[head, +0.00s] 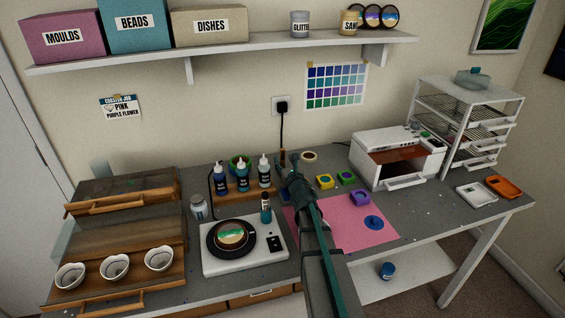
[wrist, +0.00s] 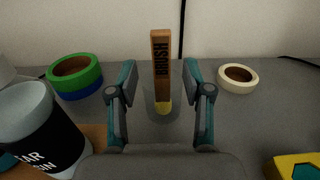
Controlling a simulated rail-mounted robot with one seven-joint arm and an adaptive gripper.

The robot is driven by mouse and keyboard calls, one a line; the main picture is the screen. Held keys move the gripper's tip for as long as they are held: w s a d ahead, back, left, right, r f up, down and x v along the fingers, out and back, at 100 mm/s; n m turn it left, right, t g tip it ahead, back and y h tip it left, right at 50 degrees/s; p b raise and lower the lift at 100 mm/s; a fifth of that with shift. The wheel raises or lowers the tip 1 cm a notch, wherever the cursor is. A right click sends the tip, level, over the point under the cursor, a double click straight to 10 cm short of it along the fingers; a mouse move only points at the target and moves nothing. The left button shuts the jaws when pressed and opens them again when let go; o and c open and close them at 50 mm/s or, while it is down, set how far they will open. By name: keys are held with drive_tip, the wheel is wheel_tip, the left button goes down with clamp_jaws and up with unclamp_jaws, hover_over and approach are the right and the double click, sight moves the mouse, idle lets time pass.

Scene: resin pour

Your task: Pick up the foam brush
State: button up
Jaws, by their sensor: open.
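The foam brush (wrist: 161,62) stands upright in the wrist view, with a flat wooden handle marked BRUSH and a yellow lower end. A faint see-through cup or holder (wrist: 149,106) seems to surround its lower end. My gripper (wrist: 160,78) is open, with one finger on each side of the brush and visible gaps between. In the head view, the brush's brown handle top (head: 283,155) shows just beyond my gripper (head: 291,170); my arm hides the rest.
Green and blue tape rolls (wrist: 76,72) lie to the left and a cream tape roll (wrist: 238,78) to the right. A black-labelled bottle (wrist: 42,130) stands close at left. A yellow mould (wrist: 294,166) is at lower right. The wall is behind the brush.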

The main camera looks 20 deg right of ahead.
sight(283, 157)
drive_tip(key=w, duration=0.1)
drive_tip(key=w+p, duration=0.1)
drive_tip(key=w, duration=0.1)
drive_tip(key=shift+w+d, duration=0.15)
drive_tip(key=shift+d, duration=0.2)
clamp_jaws()
